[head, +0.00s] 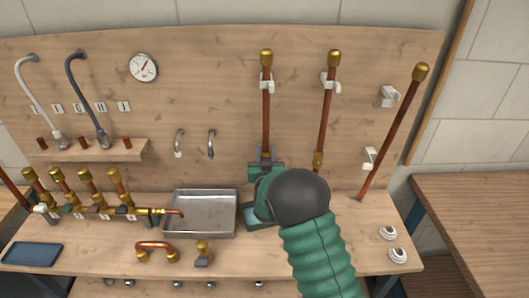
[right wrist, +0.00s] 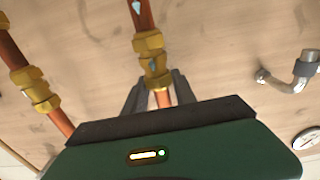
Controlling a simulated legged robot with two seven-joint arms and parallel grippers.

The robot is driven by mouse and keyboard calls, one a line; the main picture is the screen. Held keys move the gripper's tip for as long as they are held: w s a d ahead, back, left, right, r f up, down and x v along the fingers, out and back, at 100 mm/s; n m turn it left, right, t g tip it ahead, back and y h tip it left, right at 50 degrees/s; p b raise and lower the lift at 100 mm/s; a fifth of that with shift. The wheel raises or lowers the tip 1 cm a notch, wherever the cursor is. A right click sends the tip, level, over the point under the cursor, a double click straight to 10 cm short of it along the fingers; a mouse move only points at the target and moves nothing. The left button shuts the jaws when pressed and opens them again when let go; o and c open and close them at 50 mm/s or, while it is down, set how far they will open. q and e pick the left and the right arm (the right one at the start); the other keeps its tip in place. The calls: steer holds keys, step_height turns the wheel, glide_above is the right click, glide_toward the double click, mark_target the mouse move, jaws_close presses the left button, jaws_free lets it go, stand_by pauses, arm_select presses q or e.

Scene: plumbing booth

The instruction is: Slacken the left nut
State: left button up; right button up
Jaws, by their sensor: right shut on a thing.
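The left copper pipe (head: 266,120) stands upright against the board. My right gripper (head: 264,160) is at its lower end and hides the fitting there in the head view. In the right wrist view the gripper (right wrist: 158,88) is shut around the left nut (right wrist: 157,72), a brass nut on this pipe. A second brass part (right wrist: 148,42) is in line with it, and small pale-blue drops show on the pipe and fitting. My left gripper is not in view.
A metal tray (head: 200,231) lies left of my right gripper. A brass valve (head: 203,252) and a copper elbow (head: 155,247) lie in front. A third pipe (head: 392,130) leans at right. A gauge (head: 143,67) and hooks are on the board.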

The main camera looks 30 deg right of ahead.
steer(key=shift+w+a, duration=0.1)
steer(key=shift+a, duration=0.1)
steer(key=shift+c, duration=1.1)
steer(key=shift+d, duration=0.25)
jaws_close()
steer(key=shift+f+n+t+y+b, duration=0.15)
steer(key=shift+n+t+y+b, duration=0.3)
steer(key=shift+y+b, duration=0.25)
steer(key=shift+n+t+y+b, duration=0.35)
steer(key=shift+n+y+b, duration=0.3)
steer(key=shift+y, duration=0.25)
steer(key=shift+d+n+t+y+b, duration=0.15)
steer(key=shift+n+t+y+b, duration=0.3)
steer(key=shift+n+y, duration=0.85)
steer(key=shift+y, duration=0.6)
steer(key=n+y, duration=0.1)
steer(key=y, duration=0.2)
steer(key=shift+r+n, duration=0.2)
steer(key=shift+n, duration=0.2)
steer(key=n+y+p, duration=0.2)
steer(key=n+y, duration=0.1)
steer(key=y, duration=0.2)
steer(key=shift+f+g, duration=0.1)
steer(key=shift+g, duration=0.15)
steer(key=shift+n+g+y+p, duration=0.35)
steer(key=shift+n+g+y, duration=0.45)
steer(key=shift+n+y, duration=0.8)
